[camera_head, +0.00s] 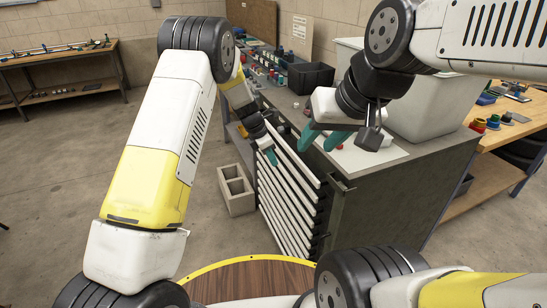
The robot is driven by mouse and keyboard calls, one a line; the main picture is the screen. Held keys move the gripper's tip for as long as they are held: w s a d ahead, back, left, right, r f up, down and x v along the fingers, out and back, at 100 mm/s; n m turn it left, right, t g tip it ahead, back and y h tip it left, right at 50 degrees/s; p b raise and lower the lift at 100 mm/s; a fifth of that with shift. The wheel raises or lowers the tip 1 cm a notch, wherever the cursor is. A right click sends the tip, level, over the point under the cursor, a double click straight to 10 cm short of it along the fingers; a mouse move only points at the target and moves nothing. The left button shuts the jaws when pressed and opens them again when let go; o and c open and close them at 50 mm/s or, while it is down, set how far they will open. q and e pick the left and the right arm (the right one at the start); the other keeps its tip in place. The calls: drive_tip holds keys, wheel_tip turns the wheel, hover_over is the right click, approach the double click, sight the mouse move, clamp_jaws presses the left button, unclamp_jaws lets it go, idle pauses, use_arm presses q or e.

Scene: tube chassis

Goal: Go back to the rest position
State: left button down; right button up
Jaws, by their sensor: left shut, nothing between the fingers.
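My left gripper (270,157) is at the end of the white and yellow arm that comes in from the left. It is shut and empty, with its teal fingertips in front of the drawer fronts of the grey cabinet (375,210). My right gripper (322,142) hangs above the cabinet's top near its front edge. Its two teal fingers are apart, and I see nothing between them. Part of the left forearm and wrist is hidden behind its own upper link.
A concrete block (236,190) stands on the floor left of the cabinet. A large white bin (435,105) and a black box (310,76) stand on top. Wooden workbenches stand at the left (60,62) and right (490,180). The floor at left is open.

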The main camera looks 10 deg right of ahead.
use_arm(q)
drive_tip(key=s+a+r+m+t, duration=0.1)
drive_tip(key=s+a+r+m, duration=0.5)
drive_tip(key=r, duration=0.6)
drive_tip(key=s+a+r+m+t, duration=0.1)
drive_tip(key=s+a+r+m, duration=0.3)
drive_tip(key=s+a+r, duration=0.6)
drive_tip(key=s+a+r+m+t+y, duration=0.1)
drive_tip(key=s+a+r+m, duration=0.2)
drive_tip(key=s+m, duration=0.3)
drive_tip(key=s+a+r+m+t+y, duration=0.1)
drive_tip(key=s+a+r+m+t, duration=0.1)
drive_tip(key=s, duration=1)
drive_tip(key=a+r+m, duration=0.1)
drive_tip(key=a+m, duration=0.1)
drive_tip(key=m, duration=0.1)
drive_tip(key=shift+s+a+r+m, duration=0.2)
drive_tip(key=shift+s+a+m, duration=0.05)
drive_tip(key=shift+a+m, duration=0.15)
